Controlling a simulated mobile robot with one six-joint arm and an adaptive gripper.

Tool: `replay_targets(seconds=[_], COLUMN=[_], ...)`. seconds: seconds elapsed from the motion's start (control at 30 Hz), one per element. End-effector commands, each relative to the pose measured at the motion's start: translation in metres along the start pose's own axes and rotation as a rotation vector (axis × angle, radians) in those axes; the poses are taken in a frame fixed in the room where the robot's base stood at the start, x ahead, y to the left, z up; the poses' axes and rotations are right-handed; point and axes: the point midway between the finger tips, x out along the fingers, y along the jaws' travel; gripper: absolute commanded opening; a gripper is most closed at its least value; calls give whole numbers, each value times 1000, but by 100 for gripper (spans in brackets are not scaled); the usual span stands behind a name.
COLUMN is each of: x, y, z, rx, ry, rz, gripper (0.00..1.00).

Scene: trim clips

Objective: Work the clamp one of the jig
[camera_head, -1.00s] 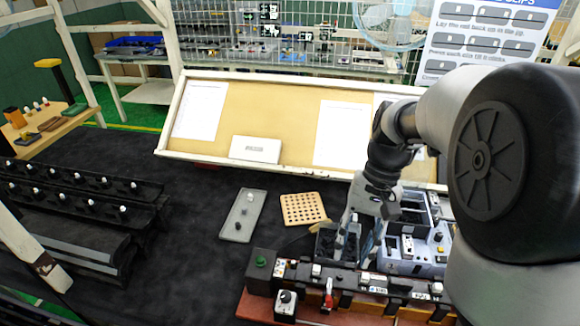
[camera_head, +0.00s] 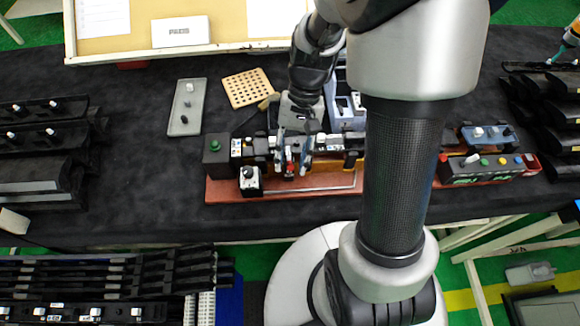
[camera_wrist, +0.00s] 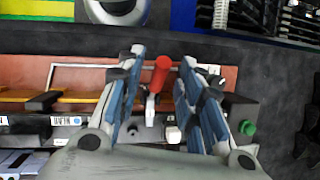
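The jig is a long dark bar with clips on a red-brown base (camera_head: 320,186), near the table's front edge. A clamp with a red handle (camera_head: 289,170) stands at its middle; whether this is clamp one, I cannot tell. In the wrist view the red handle (camera_wrist: 160,73) rises between the fingers. My gripper (camera_head: 292,156) is over the jig and open, its blue-grey fingers on either side of the handle. In the wrist view, gaps show between my gripper (camera_wrist: 165,62) and the handle on both sides.
A box with a green button (camera_head: 214,147) is at the jig's left end. A black-and-white knob box (camera_head: 250,182) stands in front of the jig. A grey tray (camera_head: 187,108) and a perforated board (camera_head: 248,88) lie behind. My arm hides the jig's right part.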

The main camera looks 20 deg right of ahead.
Motion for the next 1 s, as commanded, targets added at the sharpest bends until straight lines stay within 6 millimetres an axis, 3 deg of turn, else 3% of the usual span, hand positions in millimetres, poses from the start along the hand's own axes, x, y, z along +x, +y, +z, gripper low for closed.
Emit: replay_targets(seconds=[0.2,0.57,1.0], x=[24,27,27], y=[0,0,0], z=[0,0,0], rx=[-1,-1,0], ry=[0,1,1], rz=[-1,-1,-1], gripper=[34,33,4])
